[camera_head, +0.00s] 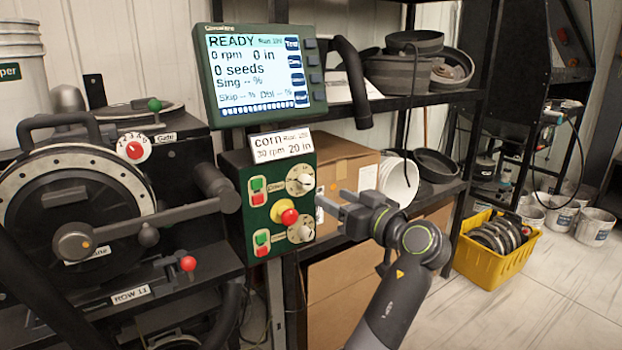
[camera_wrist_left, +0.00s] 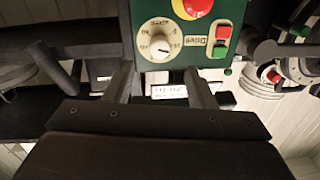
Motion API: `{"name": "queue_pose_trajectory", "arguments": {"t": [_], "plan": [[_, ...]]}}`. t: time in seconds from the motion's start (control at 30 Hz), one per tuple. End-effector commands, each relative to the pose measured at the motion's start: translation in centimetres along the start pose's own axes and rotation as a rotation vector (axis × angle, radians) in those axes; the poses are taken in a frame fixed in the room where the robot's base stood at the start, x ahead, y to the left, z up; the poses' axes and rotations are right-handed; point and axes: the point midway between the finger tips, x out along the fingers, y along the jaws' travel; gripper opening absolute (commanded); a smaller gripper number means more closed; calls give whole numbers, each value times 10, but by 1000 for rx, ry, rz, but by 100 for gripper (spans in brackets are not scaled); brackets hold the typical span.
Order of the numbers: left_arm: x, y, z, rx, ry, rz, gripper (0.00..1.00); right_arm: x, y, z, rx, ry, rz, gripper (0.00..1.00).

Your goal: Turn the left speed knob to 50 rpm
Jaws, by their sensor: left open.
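The control panel (camera_head: 277,160) has an upper silver dial knob (camera_head: 301,180) and a lower one (camera_head: 302,230), both right of green and red buttons. A red mushroom button (camera_head: 289,217) on yellow sits between them. I cannot tell which knob the task calls left. The upper knob also shows upside down in the left wrist view (camera_wrist_left: 157,46), beside "Drive"; its scale is not clearly readable. My left gripper (camera_head: 331,203) is open and empty, right of the panel and apart from both knobs. Its fingers (camera_wrist_left: 160,82) show below the knob in the wrist view. My right gripper is out of view.
The display (camera_head: 262,75) reads READY, 0 rpm. A card (camera_head: 281,146) reads corn, 30 rpm, 20 in. The seed meter (camera_head: 85,195) stands left of the panel. Shelves with a cardboard box (camera_head: 345,165) are behind my arm; a yellow crate (camera_head: 497,262) is on the floor right.

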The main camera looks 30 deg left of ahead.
Motion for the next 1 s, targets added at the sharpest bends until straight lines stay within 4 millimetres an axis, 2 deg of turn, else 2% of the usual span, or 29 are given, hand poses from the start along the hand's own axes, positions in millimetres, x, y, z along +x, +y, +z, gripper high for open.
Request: {"name": "queue_pose_trajectory", "arguments": {"t": [0.1, 0.3, 0.5, 0.9, 1.0], "plan": [[25, -1, -3, 3, 3, -4, 51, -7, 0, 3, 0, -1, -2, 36], [60, -1, -2, 3, 2, -4, 51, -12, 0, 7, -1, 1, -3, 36], [82, 0, 0, 2, 1, -1, 51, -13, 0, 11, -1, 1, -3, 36], [88, 0, 1, 1, -1, 1, 51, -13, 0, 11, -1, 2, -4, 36], [88, 0, 1, 1, -1, 1, 39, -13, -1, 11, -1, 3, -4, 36]]}}
